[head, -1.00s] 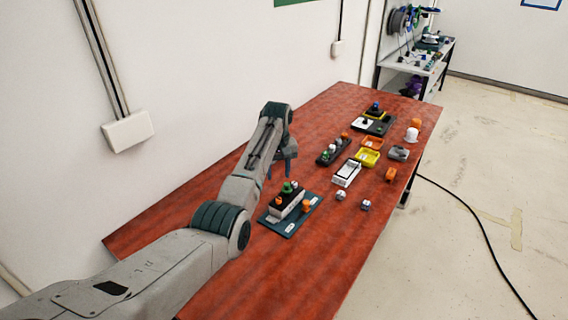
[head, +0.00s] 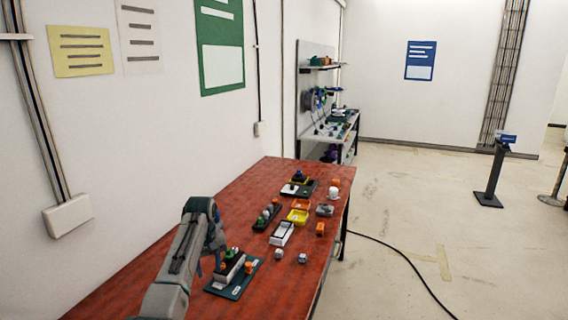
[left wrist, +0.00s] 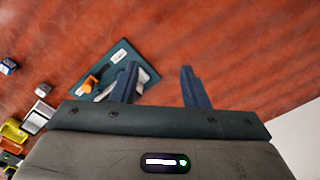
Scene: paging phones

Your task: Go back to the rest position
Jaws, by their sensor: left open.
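My left gripper (head: 208,262) is open and empty above the red table (head: 285,290), beside the dark teal board in the head view. The teal board (head: 236,287) carries a block with green and orange pieces; in the left wrist view the board (left wrist: 122,52) is partly hidden behind one finger. My right gripper is in neither view.
Farther along the table are a white tray (head: 282,234), yellow trays (head: 298,217), a dark block with knobs (head: 266,218), an orange piece (head: 320,230) and small cubes (head: 303,258). A wall is on the left. Open floor (head: 420,220) with a black cable lies right.

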